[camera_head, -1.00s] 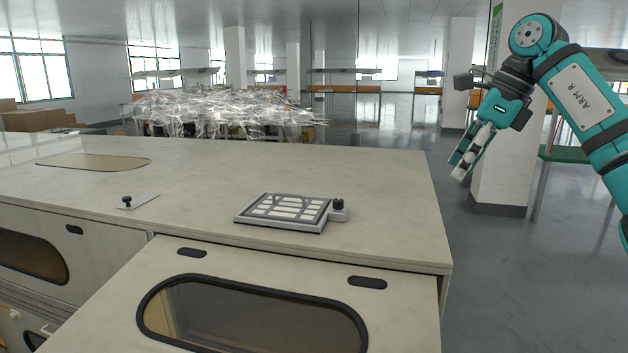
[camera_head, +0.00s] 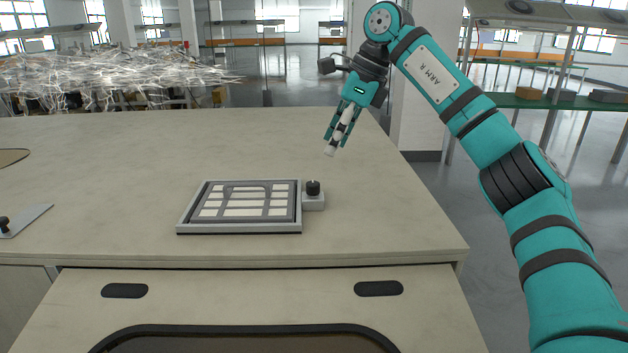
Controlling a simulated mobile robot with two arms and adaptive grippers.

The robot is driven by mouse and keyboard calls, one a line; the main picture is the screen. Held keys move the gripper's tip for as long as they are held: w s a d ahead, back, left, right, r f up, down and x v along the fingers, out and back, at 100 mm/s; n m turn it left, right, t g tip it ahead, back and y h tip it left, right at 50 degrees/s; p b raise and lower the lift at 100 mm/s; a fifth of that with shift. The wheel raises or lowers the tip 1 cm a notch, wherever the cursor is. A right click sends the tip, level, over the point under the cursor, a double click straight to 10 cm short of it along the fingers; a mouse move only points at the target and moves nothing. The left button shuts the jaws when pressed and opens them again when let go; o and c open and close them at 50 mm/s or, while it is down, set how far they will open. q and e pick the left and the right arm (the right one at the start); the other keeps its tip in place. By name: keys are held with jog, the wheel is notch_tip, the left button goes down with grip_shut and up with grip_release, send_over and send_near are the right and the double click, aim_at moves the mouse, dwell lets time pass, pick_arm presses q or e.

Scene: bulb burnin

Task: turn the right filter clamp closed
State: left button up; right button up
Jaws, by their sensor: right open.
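The right filter clamp (camera_head: 313,188) is a black knob on a small grey block. The block sits at the right side of a framed filter (camera_head: 242,207) with a grid of pale panes, which lies on the cabinet top. A second black knob (camera_head: 4,224) on a thin grey plate is at the far left edge. My right gripper (camera_head: 335,143) is open, above the back right of the cabinet top. It points downward, behind and above the right clamp, and touches neither. It holds something white between or along its fingers, or that is a finger part; I cannot tell. My left gripper is not in view.
The cabinet top (camera_head: 130,150) is mostly bare around the filter. Its right edge drops to the floor. The cabinet front has dark slots (camera_head: 378,289). A tangle of clear wrapping (camera_head: 90,78) is behind. A shelf with boxes (camera_head: 560,97) stands at the right.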

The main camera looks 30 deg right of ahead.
aim_at(313, 183)
jog(key=x, duration=0.6)
jog(key=shift+w, duration=0.25)
jog(key=p+x, duration=0.1)
jog(key=x, duration=0.3)
jog(key=shift+r, duration=0.1)
jog(key=shift+a+f, duration=0.1)
jog(key=shift+f, duration=0.1)
grip_shut()
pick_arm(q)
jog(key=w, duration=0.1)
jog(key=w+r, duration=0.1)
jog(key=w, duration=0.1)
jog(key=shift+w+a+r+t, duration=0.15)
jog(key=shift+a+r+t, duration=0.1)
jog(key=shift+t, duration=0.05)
pick_arm(e)
jog(key=shift+r, duration=0.1)
